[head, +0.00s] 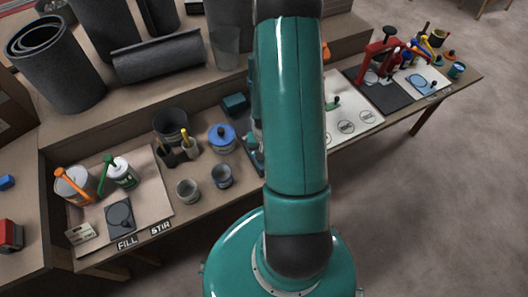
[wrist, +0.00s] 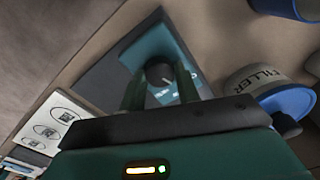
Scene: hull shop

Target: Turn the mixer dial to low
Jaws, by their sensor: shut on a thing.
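The white lettering beside the dial is too blurred and partly covered to read, so I cannot tell the dial's setting. In the head view my own arm hides the dial and my gripper.
A blue can marked FILLER (wrist: 258,79) stands close to the right of my gripper in the wrist view. A white sheet with circles (head: 367,115) lies right of my arm.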

